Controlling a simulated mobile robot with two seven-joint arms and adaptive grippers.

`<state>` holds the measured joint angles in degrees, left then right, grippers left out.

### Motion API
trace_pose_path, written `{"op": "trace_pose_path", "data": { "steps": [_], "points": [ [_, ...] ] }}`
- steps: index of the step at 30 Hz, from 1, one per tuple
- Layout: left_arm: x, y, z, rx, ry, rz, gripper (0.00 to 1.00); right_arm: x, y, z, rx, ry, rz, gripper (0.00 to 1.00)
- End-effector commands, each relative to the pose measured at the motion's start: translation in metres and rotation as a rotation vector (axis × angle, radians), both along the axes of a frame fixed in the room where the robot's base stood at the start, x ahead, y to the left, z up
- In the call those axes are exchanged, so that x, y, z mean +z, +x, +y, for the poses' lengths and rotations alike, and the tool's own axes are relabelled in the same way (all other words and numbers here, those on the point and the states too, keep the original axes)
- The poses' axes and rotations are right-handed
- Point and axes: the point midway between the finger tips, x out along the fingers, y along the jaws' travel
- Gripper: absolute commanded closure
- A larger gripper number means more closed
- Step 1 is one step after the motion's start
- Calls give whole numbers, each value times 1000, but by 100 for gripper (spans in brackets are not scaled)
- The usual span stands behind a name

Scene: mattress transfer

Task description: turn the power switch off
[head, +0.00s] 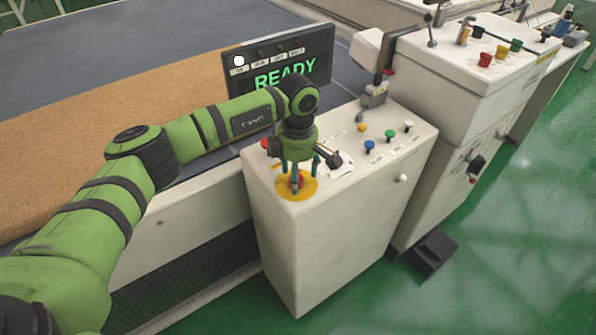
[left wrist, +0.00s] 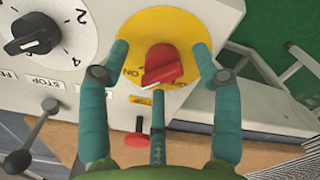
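The power switch is a red knob (left wrist: 163,67) on a round yellow plate (left wrist: 160,22), and its yellow plate also shows in the head view (head: 312,188) on the cabinet top. In the left wrist view, an upside-down ON label is at the knob's left. Lettering at its right is partly hidden. The knob's white-marked end points to the lower left. My left gripper (head: 297,178) points down over the switch. In the left wrist view my left gripper's fingers (left wrist: 162,60) are spread around the knob, with visible gaps on both sides. My right gripper is not in view.
A display (head: 285,60) reads READY behind my arm. A black dial (left wrist: 32,34), a red button (left wrist: 137,139) and a black-knobbed lever (left wrist: 18,161) are close to the gripper. Blue (head: 369,146) and green (head: 391,134) knobs stand farther right on the cabinet (head: 335,240).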

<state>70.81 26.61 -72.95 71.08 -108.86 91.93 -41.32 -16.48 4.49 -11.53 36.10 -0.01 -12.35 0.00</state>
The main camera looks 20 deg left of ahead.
Motion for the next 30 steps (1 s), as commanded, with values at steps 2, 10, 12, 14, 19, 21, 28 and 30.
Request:
{"op": "trace_pose_path", "data": {
  "steps": [2,10,12,14,19,21,28,30],
  "points": [
    [0,0,0,0,0,0,63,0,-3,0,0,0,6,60],
    [0,0,0,1,-1,0,93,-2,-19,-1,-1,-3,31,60],
    [0,0,0,7,-1,0,93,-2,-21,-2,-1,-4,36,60],
    [0,0,0,15,-1,0,93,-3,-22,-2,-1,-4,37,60],
    [-2,0,0,72,-1,0,93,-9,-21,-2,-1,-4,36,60],
    [-2,1,0,112,-2,0,93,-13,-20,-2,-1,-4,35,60],
    [-3,1,0,298,-3,-2,93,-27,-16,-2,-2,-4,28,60],
    [-3,2,0,364,-3,-2,93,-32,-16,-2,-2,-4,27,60]
  ]
}}
